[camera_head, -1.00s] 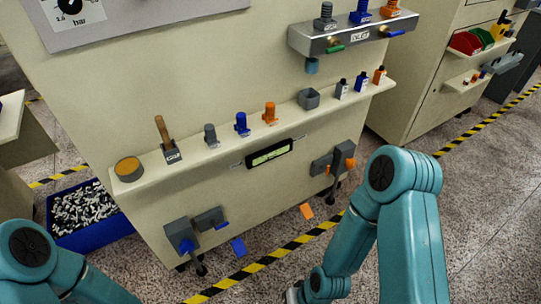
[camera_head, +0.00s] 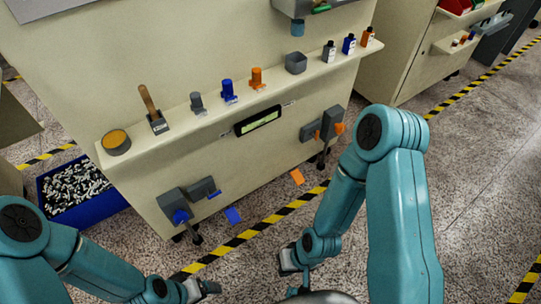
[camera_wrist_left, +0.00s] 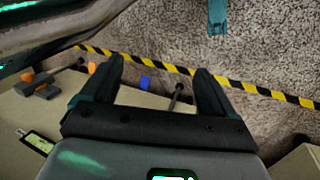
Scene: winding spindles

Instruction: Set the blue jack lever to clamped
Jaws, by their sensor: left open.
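The blue jack (camera_head: 174,202) is a grey block low on the left of the cabinet front, with a blue part (camera_head: 181,216) on it and a dark footed rod (camera_head: 195,238) below. I cannot tell its lever's setting. My left gripper (camera_head: 208,287) is below and in front of the jack, apart from it. In the left wrist view its two fingers (camera_wrist_left: 158,66) are spread and empty, with the dark rod (camera_wrist_left: 177,95) showing between them. My right gripper (camera_head: 289,261) is low in the middle; its fingers are unclear.
A similar orange jack (camera_head: 325,128) is on the right of the cabinet front. A blue tag (camera_head: 233,215) and an orange tag (camera_head: 297,176) lie near the striped floor line (camera_head: 250,234). A blue bin (camera_head: 108,204) of small parts stands left. A shelf (camera_head: 180,123) with several items runs above.

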